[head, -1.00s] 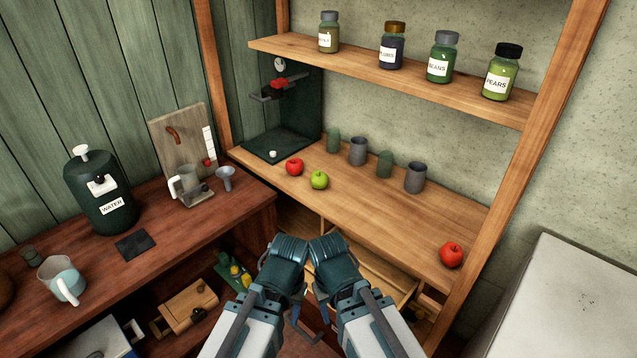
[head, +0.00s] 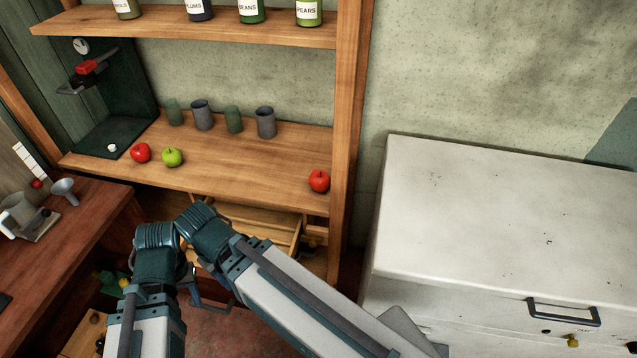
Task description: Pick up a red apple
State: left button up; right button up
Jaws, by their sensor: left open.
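One red apple (head: 319,181) sits at the right end of the wooden shelf (head: 250,176), near the upright post. Another red apple (head: 140,153) sits on the same shelf at the left, beside a green apple (head: 172,157). My left gripper (head: 213,299) shows partly between my two arms, low in front of the shelf. It is open, with no apple at it, and my arm links hide much of it. My right gripper cannot be made out behind the arm links.
Several cups (head: 233,119) stand along the back of the shelf. A dark green stand (head: 122,110) is at its left end. Jars (head: 250,10) stand on the upper shelf. A wooden post (head: 349,120) separates the shelf from a white chest (head: 480,215) at the right.

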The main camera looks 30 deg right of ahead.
aim_at(141, 153)
jog(key=i+j+z, duration=0.4)
jog(key=j, duration=0.2)
jog(key=i+j+z, duration=0.15)
jog(key=j, duration=0.2)
jog(key=i+j+z, duration=0.2)
jog(key=j, duration=0.15)
